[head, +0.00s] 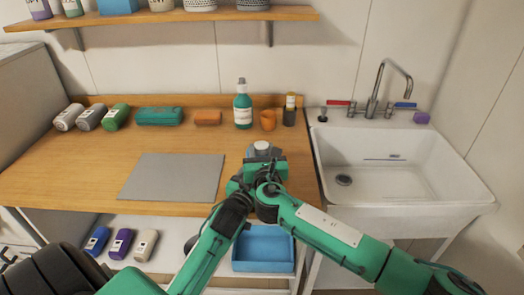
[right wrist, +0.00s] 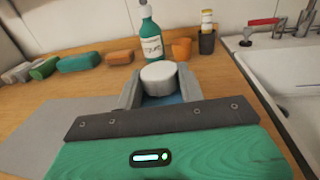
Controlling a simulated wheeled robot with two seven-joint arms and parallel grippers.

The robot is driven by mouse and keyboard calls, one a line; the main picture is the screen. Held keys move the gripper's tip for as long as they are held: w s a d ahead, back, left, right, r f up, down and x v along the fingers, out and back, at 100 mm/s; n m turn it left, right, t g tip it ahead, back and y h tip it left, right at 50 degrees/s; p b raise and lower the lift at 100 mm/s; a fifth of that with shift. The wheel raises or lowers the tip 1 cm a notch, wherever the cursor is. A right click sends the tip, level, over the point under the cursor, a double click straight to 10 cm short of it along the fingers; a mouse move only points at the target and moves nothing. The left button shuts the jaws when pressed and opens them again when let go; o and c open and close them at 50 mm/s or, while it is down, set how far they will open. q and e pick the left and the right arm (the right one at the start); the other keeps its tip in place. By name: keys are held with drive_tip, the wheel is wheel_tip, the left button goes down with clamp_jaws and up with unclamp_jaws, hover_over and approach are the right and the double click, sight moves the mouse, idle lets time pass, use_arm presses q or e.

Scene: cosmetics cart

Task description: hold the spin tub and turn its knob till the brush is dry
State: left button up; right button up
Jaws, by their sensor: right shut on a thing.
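The spin tub (right wrist: 165,99) is a blue body with a round pale knob (right wrist: 158,77) on top. In the head view the knob (head: 262,146) shows just beyond my right gripper (head: 263,160), near the counter's front right. My right gripper (right wrist: 160,88) is shut on the tub, its two grey fingers on either side of the blue body below the knob. Most of the tub is hidden by the fingers and wrist. My left arm reaches in from the lower left to beside the right wrist; its fingers are hidden. I cannot make out a brush in the tub.
A grey mat (head: 174,177) lies left of the tub. Behind stand a teal bottle (head: 243,109), an orange cup (head: 268,120) and a dark holder (head: 289,116). The white sink (head: 460,185) is at right. A blue tray (head: 263,262) sits below the counter.

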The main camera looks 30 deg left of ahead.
drive_tip(key=o, duration=1)
drive_tip(key=v, duration=1.2)
